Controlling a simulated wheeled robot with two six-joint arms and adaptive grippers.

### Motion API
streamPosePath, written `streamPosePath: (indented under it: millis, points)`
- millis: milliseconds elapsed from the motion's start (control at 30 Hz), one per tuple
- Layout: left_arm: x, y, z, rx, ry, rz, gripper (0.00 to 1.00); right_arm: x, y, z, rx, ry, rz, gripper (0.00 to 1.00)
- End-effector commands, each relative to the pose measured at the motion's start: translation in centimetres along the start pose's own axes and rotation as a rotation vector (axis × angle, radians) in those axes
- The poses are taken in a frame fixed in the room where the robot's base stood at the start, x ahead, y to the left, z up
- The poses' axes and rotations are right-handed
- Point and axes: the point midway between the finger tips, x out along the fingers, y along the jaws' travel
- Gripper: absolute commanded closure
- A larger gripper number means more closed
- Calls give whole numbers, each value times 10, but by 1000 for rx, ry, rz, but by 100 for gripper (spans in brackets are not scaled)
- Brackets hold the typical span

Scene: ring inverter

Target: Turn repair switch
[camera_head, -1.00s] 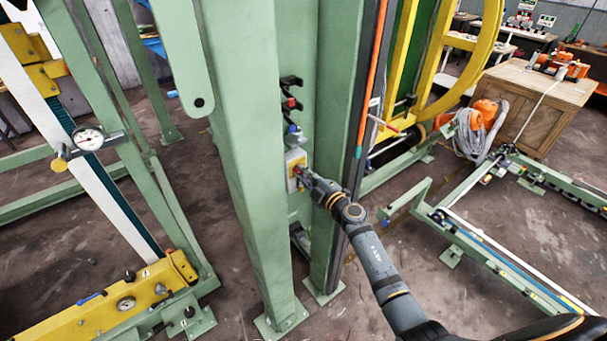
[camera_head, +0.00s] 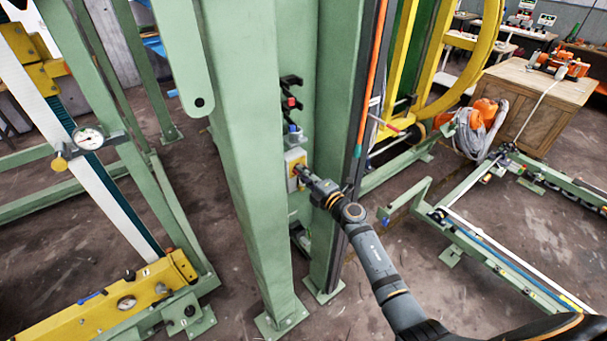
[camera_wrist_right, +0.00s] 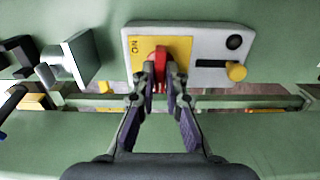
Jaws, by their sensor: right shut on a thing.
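The repair switch is a red knob (camera_wrist_right: 160,62) on the yellow part of a grey switch box (camera_wrist_right: 205,48) in the right wrist view. The box is mounted on a green post and also shows in the head view (camera_head: 292,158). My right gripper (camera_wrist_right: 161,80) reaches the box from the front, its two fingers shut on the red knob, one on each side. In the head view the right gripper (camera_head: 303,174) is at the box and covers part of its face. The exact angle of the knob is partly hidden by the fingers. My left gripper is in neither view.
Green posts (camera_head: 243,170) stand close on the left of the box. A yellow knob (camera_wrist_right: 236,71) and a black button (camera_wrist_right: 234,42) sit on the box's right part. A grey block (camera_wrist_right: 80,55) projects at left. A wooden crate (camera_head: 535,95) stands far right.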

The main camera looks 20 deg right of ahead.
Motion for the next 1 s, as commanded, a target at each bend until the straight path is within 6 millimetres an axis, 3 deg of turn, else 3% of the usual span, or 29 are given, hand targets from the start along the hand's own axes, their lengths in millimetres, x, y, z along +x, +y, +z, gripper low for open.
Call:
streamPosePath:
  millis: [533, 567, 700, 1000]
  points:
    - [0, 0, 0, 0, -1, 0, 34, 1, 2, 0, -30, -1, 4, 100]
    - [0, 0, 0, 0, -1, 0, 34, 1, 2, 0, -30, -1, 4, 85]
    - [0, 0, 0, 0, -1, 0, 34, 1, 2, 0, -29, -1, 3, 66]
    - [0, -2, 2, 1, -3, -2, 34, -1, 0, 0, -28, 0, 1, 66]
